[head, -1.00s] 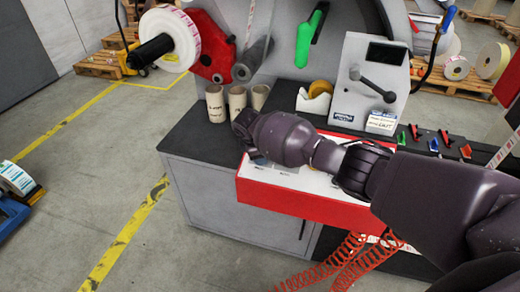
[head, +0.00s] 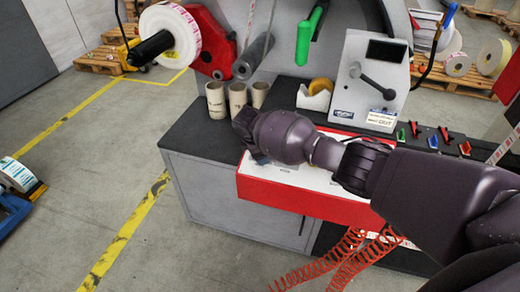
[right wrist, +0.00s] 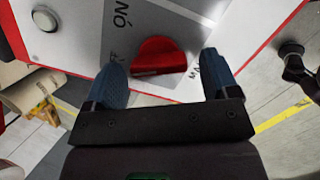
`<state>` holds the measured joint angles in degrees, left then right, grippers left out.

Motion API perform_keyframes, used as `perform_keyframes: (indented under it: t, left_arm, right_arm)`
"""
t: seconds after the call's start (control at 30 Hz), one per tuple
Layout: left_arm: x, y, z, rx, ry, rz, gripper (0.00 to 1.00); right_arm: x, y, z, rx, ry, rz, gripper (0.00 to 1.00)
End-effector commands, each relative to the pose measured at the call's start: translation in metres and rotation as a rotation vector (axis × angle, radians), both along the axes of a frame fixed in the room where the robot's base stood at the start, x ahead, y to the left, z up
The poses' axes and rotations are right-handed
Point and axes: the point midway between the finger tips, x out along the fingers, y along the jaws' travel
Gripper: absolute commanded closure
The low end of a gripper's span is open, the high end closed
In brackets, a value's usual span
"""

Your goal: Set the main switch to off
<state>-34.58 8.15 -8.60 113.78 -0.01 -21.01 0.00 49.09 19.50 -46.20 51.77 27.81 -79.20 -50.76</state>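The main switch is a red knob (right wrist: 160,56) on a grey plate (right wrist: 185,20), seen in the right wrist view. My right gripper (right wrist: 163,68) is open, with one blue-grey fingertip on each side of the knob. I cannot tell whether the fingers touch it. In the head view my right gripper (head: 246,130) is over the left end of the red-edged control box (head: 300,197), and it and the arm hide the switch. My left gripper is not in view.
A round white button (right wrist: 45,19) sits on the panel left of the knob. Cardboard cores (head: 237,98) stand on the dark bench behind my gripper. A crank unit (head: 368,80) is to their right. A red coiled hose (head: 345,262) hangs below the box.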

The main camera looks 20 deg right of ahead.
Motion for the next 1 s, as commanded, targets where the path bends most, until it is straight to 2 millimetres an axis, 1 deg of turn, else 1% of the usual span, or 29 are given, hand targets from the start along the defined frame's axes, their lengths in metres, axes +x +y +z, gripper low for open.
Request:
perform_keyframes:
  t: [0.23, 0.37, 0.53, 0.8, 1.0]
  left_arm:
    - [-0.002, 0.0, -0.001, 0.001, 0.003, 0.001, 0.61]
    - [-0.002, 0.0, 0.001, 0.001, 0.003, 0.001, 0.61]
    - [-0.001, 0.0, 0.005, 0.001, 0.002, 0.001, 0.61]
    - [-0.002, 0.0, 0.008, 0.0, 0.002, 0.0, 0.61]
    - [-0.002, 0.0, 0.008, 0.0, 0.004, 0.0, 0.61]
  right_arm:
    - [0.0, 0.0, 0.0, 0.0, -0.001, -0.002, 0.19]
    - [-0.001, 0.001, 0.005, 0.0, -0.001, -0.002, 0.19]
    - [-0.005, 0.007, 0.026, 0.002, -0.003, -0.001, 0.19]
    - [-0.015, 0.021, 0.071, 0.002, -0.003, 0.001, 0.19]
    - [-0.021, 0.028, 0.093, 0.0, -0.002, -0.002, 0.19]
